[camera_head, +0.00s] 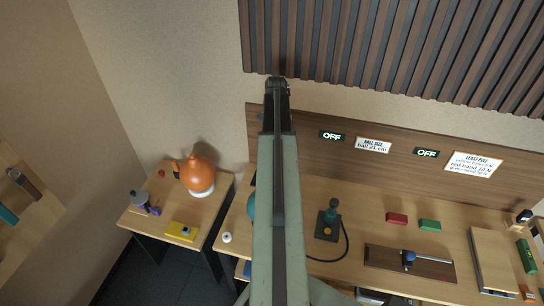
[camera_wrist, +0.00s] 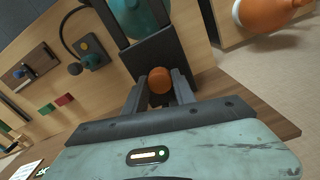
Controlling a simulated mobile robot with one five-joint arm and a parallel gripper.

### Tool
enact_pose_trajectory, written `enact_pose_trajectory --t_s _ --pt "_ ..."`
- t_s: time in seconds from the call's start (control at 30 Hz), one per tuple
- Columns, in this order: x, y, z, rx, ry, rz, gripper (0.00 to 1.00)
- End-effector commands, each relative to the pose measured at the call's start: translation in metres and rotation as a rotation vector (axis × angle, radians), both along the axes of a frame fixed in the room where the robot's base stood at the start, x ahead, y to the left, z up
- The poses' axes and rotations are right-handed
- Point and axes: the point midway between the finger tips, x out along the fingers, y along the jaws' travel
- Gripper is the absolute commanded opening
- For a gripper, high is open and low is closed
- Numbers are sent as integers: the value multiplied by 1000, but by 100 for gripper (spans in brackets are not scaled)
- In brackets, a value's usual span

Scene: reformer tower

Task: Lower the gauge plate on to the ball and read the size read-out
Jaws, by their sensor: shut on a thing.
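My gripper (camera_wrist: 160,98) is shut on an orange knob (camera_wrist: 160,76) in the wrist view. A dark plate-like part (camera_wrist: 172,52), which looks like the gauge plate, lies just beyond the knob. The teal ball (camera_wrist: 138,14) shows past it at the top edge, partly cut off. I cannot tell whether plate and ball touch. In the head view the ball (camera_head: 251,206) peeks out left of my arm, which hides most of the gauge. The size read-out (camera_head: 331,135) beside the ball size sign (camera_head: 373,145) shows OFF.
A second read-out (camera_head: 426,152) also shows OFF. A joystick-like control (camera_head: 328,222), red block (camera_head: 396,218), green block (camera_head: 430,225) and a board with a blue handle (camera_head: 408,262) are on the bench. An orange rounded object (camera_head: 198,172) stands on the left table.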

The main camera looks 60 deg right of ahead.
Motion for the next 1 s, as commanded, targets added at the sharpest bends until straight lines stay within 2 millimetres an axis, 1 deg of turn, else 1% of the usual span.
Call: enact_pose_trajectory --t_s 0.47,1.0 --pt "1 0 -1 0 -2 2 0" --pt "2 0 -31 0 -2 2 0"
